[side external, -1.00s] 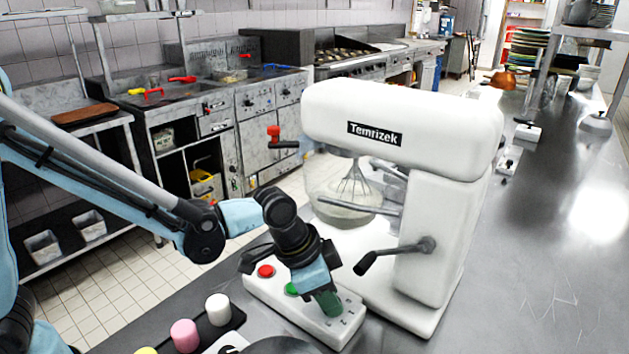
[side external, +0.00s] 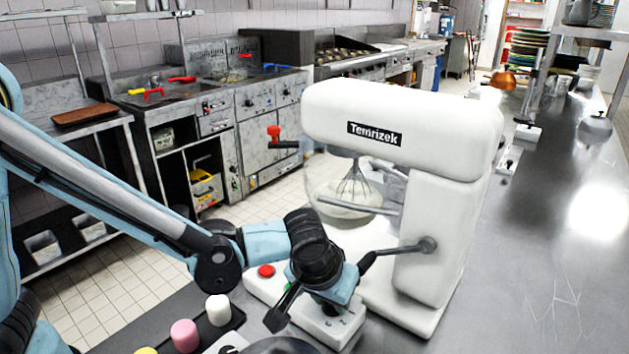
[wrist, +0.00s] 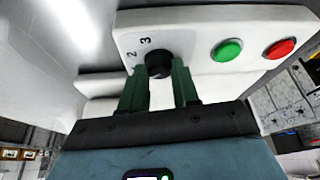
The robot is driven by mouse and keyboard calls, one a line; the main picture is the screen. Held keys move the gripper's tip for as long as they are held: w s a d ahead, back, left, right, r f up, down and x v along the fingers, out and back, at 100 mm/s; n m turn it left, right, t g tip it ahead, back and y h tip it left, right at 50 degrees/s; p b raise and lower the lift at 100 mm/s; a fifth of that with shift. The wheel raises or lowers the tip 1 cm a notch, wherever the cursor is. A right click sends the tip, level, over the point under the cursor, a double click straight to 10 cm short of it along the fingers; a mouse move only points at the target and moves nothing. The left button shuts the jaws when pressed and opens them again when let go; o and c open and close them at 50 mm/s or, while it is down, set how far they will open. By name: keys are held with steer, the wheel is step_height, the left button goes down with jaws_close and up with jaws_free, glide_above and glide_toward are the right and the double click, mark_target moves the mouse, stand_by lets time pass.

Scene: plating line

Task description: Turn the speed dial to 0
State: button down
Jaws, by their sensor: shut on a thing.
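The speed dial (wrist: 158,62) is a black round knob on the white control box (side external: 258,287), with the printed marks 2 and 3 beside it in the wrist view. My gripper (wrist: 158,76) has its two green fingers on either side of the dial, shut on it. In the side view my gripper (side external: 330,306) is over the right part of the box and hides the dial. Marks 0 and 1 and the dial's pointer cannot be made out.
A green button (wrist: 227,50) and a red button (wrist: 279,48) are on the same box. The white mixer (side external: 430,230) stands right behind it, its black lever (side external: 390,250) close to my wrist. Coloured cylinders (side external: 185,335) stand at the front left.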

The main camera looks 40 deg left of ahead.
steer(key=n, duration=0.2)
steer(key=n+y, duration=0.1)
steer(key=shift+d+n+g, duration=0.2)
steer(key=shift+n+g, duration=0.1)
steer(key=shift+n, duration=0.1)
steer(key=shift+w+n+g+y, duration=0.15)
steer(key=shift+n+g+y, duration=0.4)
steer(key=shift+n, duration=1.25)
steer(key=shift+d+y, duration=0.1)
steer(key=shift+y, duration=0.15)
steer(key=c, duration=0.8)
jaws_free()
steer(key=shift+c, duration=0.2)
steer(key=v, duration=1.2)
